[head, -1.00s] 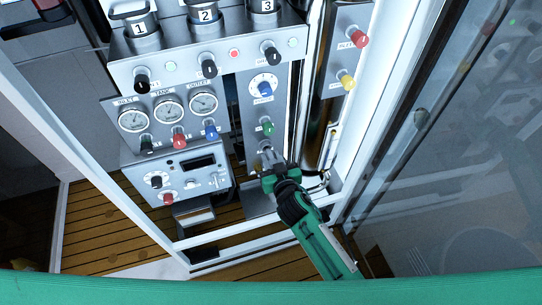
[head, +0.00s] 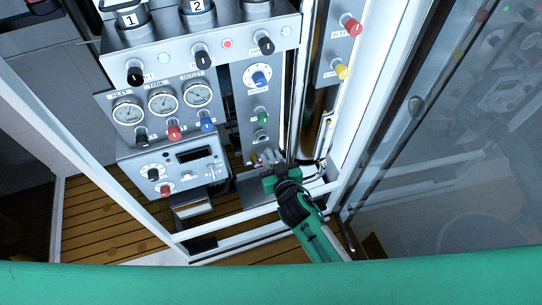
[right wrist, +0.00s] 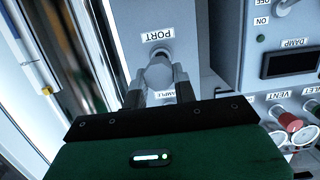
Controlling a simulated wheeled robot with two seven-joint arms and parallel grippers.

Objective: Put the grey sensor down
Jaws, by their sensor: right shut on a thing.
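My right gripper (head: 268,161) is in front of the lower part of the narrow middle panel, just below the round metal port (head: 261,136). In the right wrist view its two fingers (right wrist: 160,90) stand apart on either side of a short grey cylinder, which I take to be the grey sensor (right wrist: 158,76). The sensor overlaps the panel below the PORT label, and its far end cannot be made out. In the head view the sensor is too small to tell apart from the fingers; a small brass-coloured bit shows beside them. My left gripper is not in view.
A gauge panel (head: 165,105) and a display box (head: 172,165) stand left of the gripper. White frame bars (head: 240,223) run along the cabinet's bottom. A pipe and a glass door (head: 460,150) are at right.

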